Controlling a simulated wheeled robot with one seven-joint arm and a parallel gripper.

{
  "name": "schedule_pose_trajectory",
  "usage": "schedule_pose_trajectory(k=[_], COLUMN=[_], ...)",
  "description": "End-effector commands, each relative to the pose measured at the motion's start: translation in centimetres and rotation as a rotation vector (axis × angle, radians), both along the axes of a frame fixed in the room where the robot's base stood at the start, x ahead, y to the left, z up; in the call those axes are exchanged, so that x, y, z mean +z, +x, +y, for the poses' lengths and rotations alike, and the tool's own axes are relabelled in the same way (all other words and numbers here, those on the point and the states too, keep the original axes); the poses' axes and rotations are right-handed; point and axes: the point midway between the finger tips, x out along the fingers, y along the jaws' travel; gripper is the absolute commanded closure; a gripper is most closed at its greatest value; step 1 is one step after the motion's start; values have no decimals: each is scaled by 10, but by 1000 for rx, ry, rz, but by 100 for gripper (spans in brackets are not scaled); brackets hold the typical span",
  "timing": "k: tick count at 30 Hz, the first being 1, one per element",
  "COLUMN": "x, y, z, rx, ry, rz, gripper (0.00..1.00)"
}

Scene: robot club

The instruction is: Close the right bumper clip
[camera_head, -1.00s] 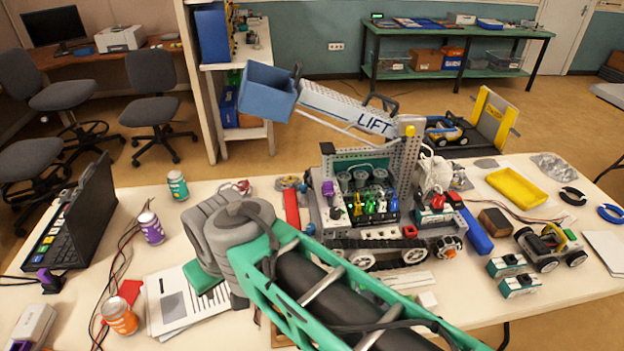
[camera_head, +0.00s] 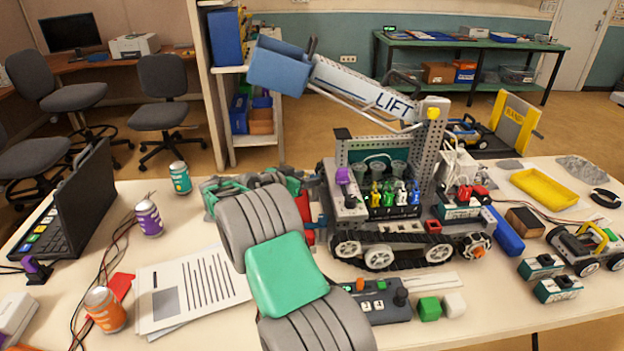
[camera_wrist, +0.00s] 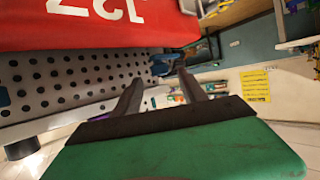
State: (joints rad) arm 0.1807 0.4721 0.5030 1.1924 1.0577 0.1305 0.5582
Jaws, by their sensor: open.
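A large tracked robot (camera_head: 395,240) stands on the table, with a grey perforated frame and a raised arm marked LIFT. In the wrist view, a red panel with white digits (camera_wrist: 100,25) fills the upper left, above a grey perforated plate (camera_wrist: 75,85). My gripper (camera_wrist: 160,77) is open, with two dark fingers apart and nothing visible held between them. Its fingertips are near the right end of the plate; I cannot tell whether they touch. In the head view my arm hides most of the gripper, at the tracked robot's left end. I cannot make out the right bumper clip.
A button box (camera_head: 375,300) and a green cube (camera_head: 429,309) lie in front of the tracked robot. A small wheeled robot (camera_head: 585,250) is at the right.

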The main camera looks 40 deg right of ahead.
Motion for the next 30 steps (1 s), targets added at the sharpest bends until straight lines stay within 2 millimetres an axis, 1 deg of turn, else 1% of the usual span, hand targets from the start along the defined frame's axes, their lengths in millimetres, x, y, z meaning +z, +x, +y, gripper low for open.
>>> schedule_pose_trajectory(k=[1, 3, 6, 14, 30], x=[-3, -7, -11, -12, -12], y=[0, 3, 5, 6, 6], z=[-10, -19, -28, -30, -30], rx=[-3, -1, -1, 2, 2], ry=[0, 1, 1, 1, 2], rz=[1, 1, 1, -1, 1], gripper=[51, 51, 51, 51, 94])
